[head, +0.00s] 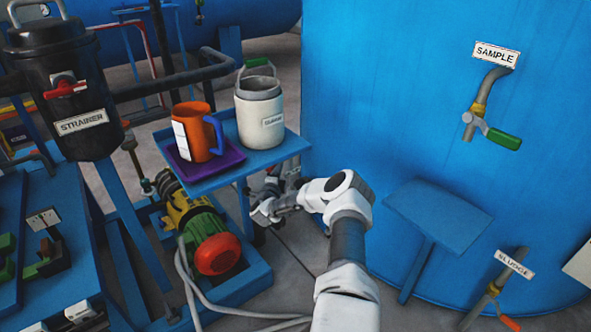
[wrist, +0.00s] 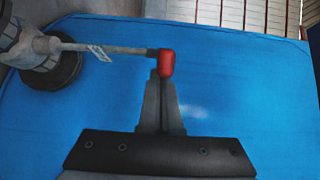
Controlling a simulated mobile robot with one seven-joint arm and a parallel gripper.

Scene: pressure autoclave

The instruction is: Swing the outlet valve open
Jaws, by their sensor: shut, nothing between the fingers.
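In the wrist view, a grey lever with a red end cap (wrist: 167,62) reaches right from a round dark and grey fitting (wrist: 50,60). A small tag hangs on the lever, and its print is too small to read. I take this for the outlet valve's handle. My gripper (wrist: 160,80) is shut and empty, its fingertips right at the red cap; I cannot tell whether they touch it. In the head view my gripper (head: 262,213) is low beside the small blue table, partly hidden by my own arm. The valve is not clear there.
An orange mug (head: 194,135) on a purple tray (head: 180,172) and a white canister (head: 259,115) stand on the blue table (head: 292,147) close above my gripper. A green and red pump (head: 215,245) is left of it. The big blue tank (head: 400,90) is at right.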

